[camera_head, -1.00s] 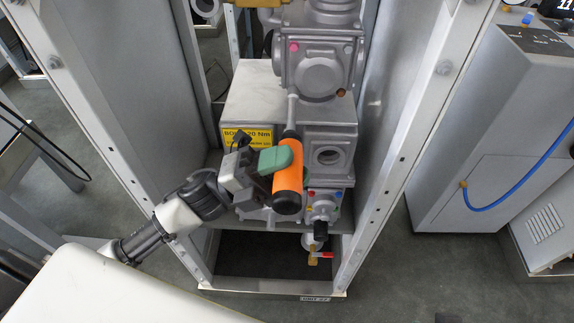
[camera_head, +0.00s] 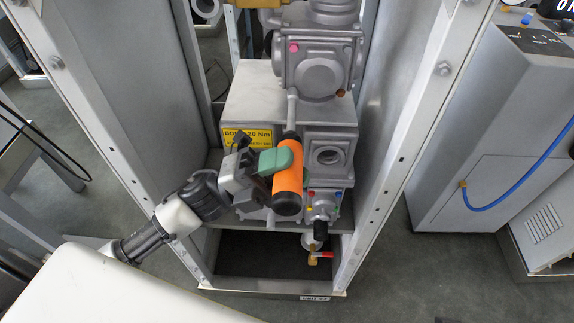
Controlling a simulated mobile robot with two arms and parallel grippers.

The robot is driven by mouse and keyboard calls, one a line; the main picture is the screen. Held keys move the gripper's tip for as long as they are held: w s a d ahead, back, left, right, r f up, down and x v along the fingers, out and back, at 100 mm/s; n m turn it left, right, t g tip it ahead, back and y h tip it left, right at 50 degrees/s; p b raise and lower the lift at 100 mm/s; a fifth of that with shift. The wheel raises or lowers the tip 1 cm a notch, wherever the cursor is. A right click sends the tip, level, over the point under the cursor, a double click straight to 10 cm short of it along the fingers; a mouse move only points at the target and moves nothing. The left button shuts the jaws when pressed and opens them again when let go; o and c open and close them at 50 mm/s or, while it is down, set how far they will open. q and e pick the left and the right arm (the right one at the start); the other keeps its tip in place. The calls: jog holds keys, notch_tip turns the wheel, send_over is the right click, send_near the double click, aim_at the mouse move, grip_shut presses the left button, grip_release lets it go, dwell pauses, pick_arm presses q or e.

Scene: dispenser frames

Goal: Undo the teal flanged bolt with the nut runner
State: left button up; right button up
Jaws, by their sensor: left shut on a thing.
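The orange nut runner (camera_head: 288,190) is in the middle of the head view, with its long grey shaft (camera_head: 292,110) pointing away towards the grey cast housing (camera_head: 318,72). My left gripper (camera_head: 262,164) is shut on the nut runner from the left, beside a green part of it (camera_head: 276,159). The shaft's far end reaches the lower left corner of the housing. The teal flanged bolt cannot be made out; the shaft's tip may hide it. A pink bolt (camera_head: 293,47) and a brown-red bolt (camera_head: 343,92) show on the housing. My right gripper is not in view.
Metal frame posts (camera_head: 417,125) stand on both sides of the dispenser. A yellow torque label (camera_head: 247,135) is on the grey box behind my gripper. Below are a valve block with coloured bolts (camera_head: 323,204) and a red-handled tap (camera_head: 318,255). A grey cabinet stands at right (camera_head: 490,150).

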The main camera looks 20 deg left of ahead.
aim_at(285, 210)
pick_arm(q)
jog(key=shift+w+a+r, duration=0.1)
dwell(0.3)
jog(key=shift+s+d+p, duration=0.15)
jog(key=shift+s+d, duration=0.2)
jog(key=shift+s, duration=0.8)
jog(key=shift+s+d+p, duration=0.1)
jog(key=shift+s+d, duration=0.25)
jog(key=shift+s, duration=0.8)
jog(key=shift+s+d+p, duration=0.15)
jog(key=shift+s+d, duration=0.2)
jog(key=shift+s, duration=0.8)
